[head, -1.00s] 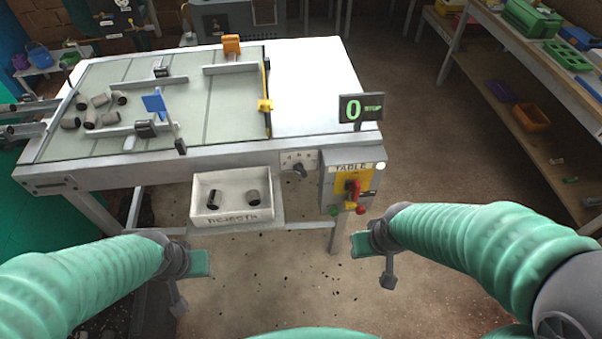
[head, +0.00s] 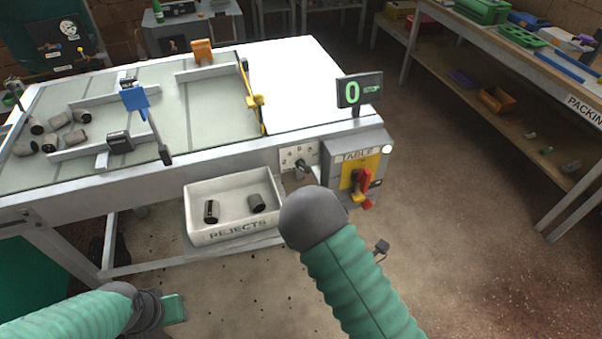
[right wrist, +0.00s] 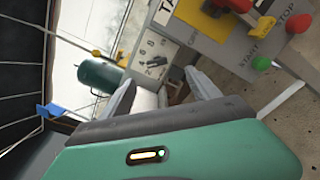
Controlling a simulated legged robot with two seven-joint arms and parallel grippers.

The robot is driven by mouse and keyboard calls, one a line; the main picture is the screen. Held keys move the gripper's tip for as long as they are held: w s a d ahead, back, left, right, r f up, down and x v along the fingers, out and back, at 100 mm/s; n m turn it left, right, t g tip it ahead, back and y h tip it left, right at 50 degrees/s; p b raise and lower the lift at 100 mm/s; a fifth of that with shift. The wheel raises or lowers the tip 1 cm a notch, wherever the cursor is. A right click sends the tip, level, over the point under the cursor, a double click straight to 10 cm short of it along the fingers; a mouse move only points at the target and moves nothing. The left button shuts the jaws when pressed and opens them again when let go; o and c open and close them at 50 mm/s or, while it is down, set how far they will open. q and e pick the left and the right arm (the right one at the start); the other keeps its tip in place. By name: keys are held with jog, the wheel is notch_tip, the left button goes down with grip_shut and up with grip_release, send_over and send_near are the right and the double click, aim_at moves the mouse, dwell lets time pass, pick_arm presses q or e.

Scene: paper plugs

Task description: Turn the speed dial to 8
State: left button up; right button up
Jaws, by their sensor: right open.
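The speed dial (head: 301,165) is a dark knob on a pale numbered plate (head: 289,157) on the table's front edge. The digital display (head: 352,91) above it reads 0 STOP in green. In the right wrist view the dial (right wrist: 157,62) lies just beyond my right gripper (right wrist: 166,88), whose two grey fingers are apart with nothing held. The gripper looks apart from the knob. In the head view my right forearm hides most of that gripper. My left gripper (head: 168,308) is low at the left, partly hidden by its arm.
A control box labelled TABLE (head: 357,165) with a red and yellow switch (head: 360,182) sits right of the dial. Several plugs (head: 60,138) lie on the table. Floor at right is clear.

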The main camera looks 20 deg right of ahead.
jog(key=w+f+b, duration=0.1)
jog(key=w+b, duration=0.1)
jog(key=b, duration=0.6)
send_near(306, 170)
jog(key=w+a, duration=0.1)
jog(key=w, duration=0.6)
jog(key=w+d+b, duration=0.1)
jog(key=w, duration=0.2)
jog(key=shift+w+a, duration=0.15)
jog(key=shift+w, duration=0.2)
jog(key=shift+w+a+r, duration=0.15)
jog(key=shift+a, duration=0.25)
jog(key=shift+d, duration=0.3)
jog(key=c, duration=0.6)
jog(key=shift+a, duration=0.1)
jog(key=c, duration=0.8)
jog(key=shift+o, duration=0.2)
